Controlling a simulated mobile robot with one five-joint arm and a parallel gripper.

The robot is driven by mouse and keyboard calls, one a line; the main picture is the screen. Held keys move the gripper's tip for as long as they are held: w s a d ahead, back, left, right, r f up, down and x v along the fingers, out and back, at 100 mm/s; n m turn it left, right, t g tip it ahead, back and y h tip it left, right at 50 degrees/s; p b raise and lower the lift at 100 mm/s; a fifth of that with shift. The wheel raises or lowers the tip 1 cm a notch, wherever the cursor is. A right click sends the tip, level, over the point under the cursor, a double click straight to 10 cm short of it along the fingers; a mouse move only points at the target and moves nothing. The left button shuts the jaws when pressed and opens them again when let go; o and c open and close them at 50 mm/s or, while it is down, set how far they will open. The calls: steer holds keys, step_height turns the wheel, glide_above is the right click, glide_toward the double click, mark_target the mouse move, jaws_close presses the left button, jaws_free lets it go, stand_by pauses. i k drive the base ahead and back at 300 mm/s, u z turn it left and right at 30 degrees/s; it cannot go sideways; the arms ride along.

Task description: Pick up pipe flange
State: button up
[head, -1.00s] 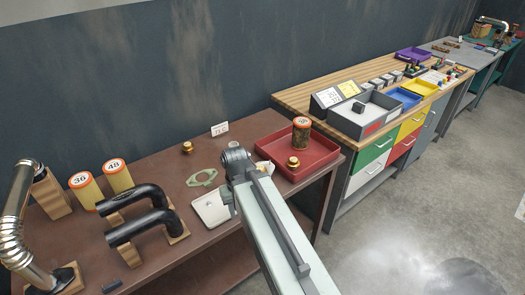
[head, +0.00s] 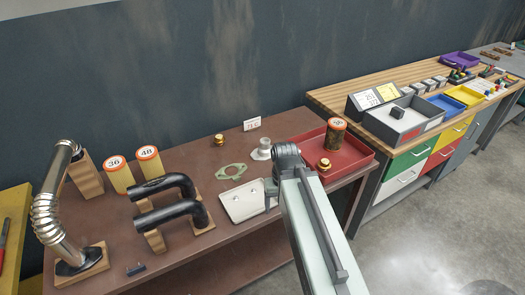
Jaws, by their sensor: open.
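A small pale grey collared piece (head: 262,150), which looks like the pipe flange, stands on the brown bench (head: 185,185) just left of my arm's wrist joint. A flat green gasket-like plate (head: 231,171) with a central hole lies to its left. My gripper (head: 270,189) is open and mostly hidden behind my own arm. It shows beside the right edge of a white square plate (head: 242,201), nearer to me than the grey piece. I cannot tell whether it touches the plate.
A red tray (head: 345,160) to the right holds a labelled canister (head: 335,137) and a brass fitting (head: 323,165). Another brass fitting (head: 219,139) and a small sign (head: 252,124) stand behind. Black curved pipes (head: 175,205) and a metal elbow pipe (head: 50,215) crowd the left.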

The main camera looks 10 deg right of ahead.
mark_target(265, 147)
steer(key=u, duration=3.7)
steer(key=k, duration=2.55)
steer(key=z, duration=0.8)
steer(key=i, duration=0.95)
steer(key=u, duration=0.05)
